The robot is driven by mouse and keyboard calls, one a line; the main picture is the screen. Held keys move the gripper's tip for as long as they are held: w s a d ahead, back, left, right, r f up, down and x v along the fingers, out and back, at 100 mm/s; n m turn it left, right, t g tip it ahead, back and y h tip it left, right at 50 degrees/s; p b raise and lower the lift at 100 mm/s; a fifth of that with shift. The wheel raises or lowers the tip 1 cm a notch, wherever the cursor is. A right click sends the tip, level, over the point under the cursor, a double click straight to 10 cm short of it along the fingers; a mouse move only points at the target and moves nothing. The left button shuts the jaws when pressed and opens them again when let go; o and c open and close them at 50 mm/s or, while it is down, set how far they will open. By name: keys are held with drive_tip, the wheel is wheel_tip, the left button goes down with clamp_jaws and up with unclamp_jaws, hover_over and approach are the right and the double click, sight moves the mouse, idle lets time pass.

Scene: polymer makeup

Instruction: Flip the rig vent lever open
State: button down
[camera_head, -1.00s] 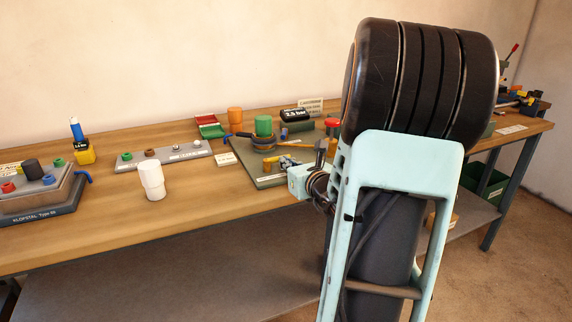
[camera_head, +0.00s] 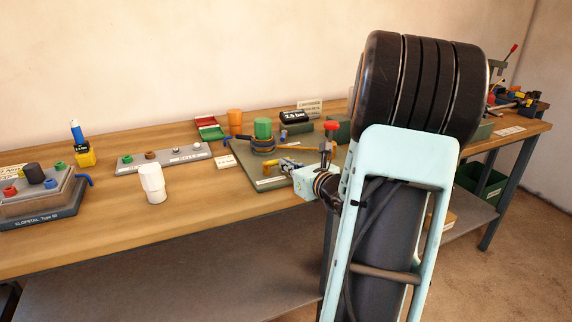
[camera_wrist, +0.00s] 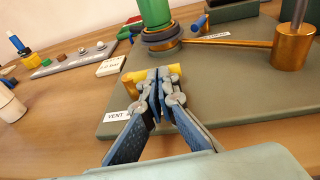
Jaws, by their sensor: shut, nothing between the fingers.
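The rig is a grey-green plate (camera_head: 250,172) on the bench, also large in the wrist view (camera_wrist: 230,85). A yellow lever (camera_wrist: 173,70) sits near the plate's front left edge, behind my fingertips. A white label (camera_wrist: 117,116) reading "VENT" is beside it, partly covered by my gripper. The lever lies roughly crosswise in the wrist view. My gripper (camera_wrist: 157,78) is shut and empty, with its fingertips over the middle of the lever. I cannot tell whether they touch it. In the head view my gripper (camera_head: 288,166) is small, low over the plate's front.
A green cylinder (camera_wrist: 154,12) on dark rings stands behind the lever. A brass post (camera_wrist: 292,46) with a thin rod stands to the right. A white cup (camera_head: 152,183) and a grey strip with knobs (camera_head: 165,158) are to the left. Bare bench lies between cup and plate.

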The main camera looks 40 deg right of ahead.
drive_tip(key=shift+w+d+r+n+y+p, duration=0.1)
drive_tip(key=shift+d+n+y+p, duration=0.15)
drive_tip(key=shift+n+y+p, duration=0.2)
drive_tip(key=n+y+p, duration=0.1)
drive_tip(key=w+n+y+p, duration=0.1)
drive_tip(key=y, duration=0.1)
drive_tip(key=d+n+y+p, duration=0.1)
drive_tip(key=y+p, duration=0.1)
drive_tip(key=shift+w+r, duration=0.15)
drive_tip(key=n+y, duration=0.1)
drive_tip(key=y+p, duration=0.1)
drive_tip(key=w+n+g+y+p, duration=0.1)
drive_tip(key=shift+w+d+n, duration=0.1)
drive_tip(key=shift+d+n, duration=0.15)
drive_tip(key=shift+n, duration=0.1)
drive_tip(key=shift+w+d+f+n+g+y+p, duration=0.1)
drive_tip(key=shift+w+n+g+y+p, duration=0.3)
drive_tip(key=shift+n+y, duration=0.2)
drive_tip(key=shift+w+f+n+g+y+p, duration=0.1)
drive_tip(key=shift+w+n+g+y+p, duration=0.15)
drive_tip(key=shift+n+g+y, duration=0.35)
drive_tip(key=shift+w+y, duration=0.1)
drive_tip(key=shift+y, duration=0.25)
drive_tip(key=shift+w+p, duration=0.8)
drive_tip(key=shift+w, duration=0.2)
